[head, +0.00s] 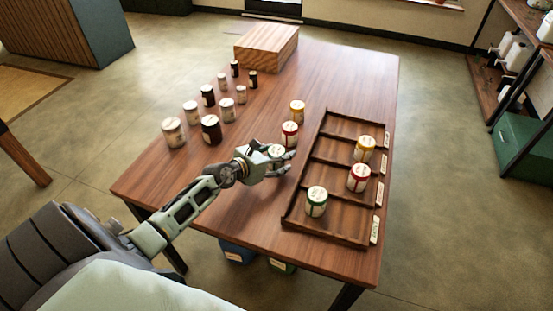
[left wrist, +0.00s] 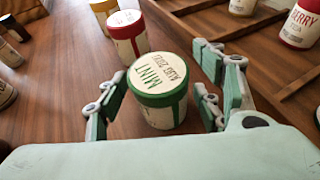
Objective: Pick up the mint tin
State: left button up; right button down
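The mint tin (left wrist: 160,95), white with a green lid rim and "MINT" on top, stands upright on the table. In the head view its top (head: 277,149) shows just behind my left gripper (head: 281,165), which hides the rest. In the left wrist view my left gripper (left wrist: 165,108) is open, with fingers on both sides of the tin. The left finger is close to the tin; I cannot tell if it touches. A gap shows on the right side. My right gripper is not in view.
A red tin (head: 289,133) and a yellow tin (head: 297,111) stand just behind. A divided wooden tray (head: 334,228) on the right holds green, red and yellow tins. Several jars (head: 211,129) stand at left, with a wooden box (head: 266,47) at the back.

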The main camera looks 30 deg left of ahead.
pick_arm(q)
jog(key=c, duration=1.1)
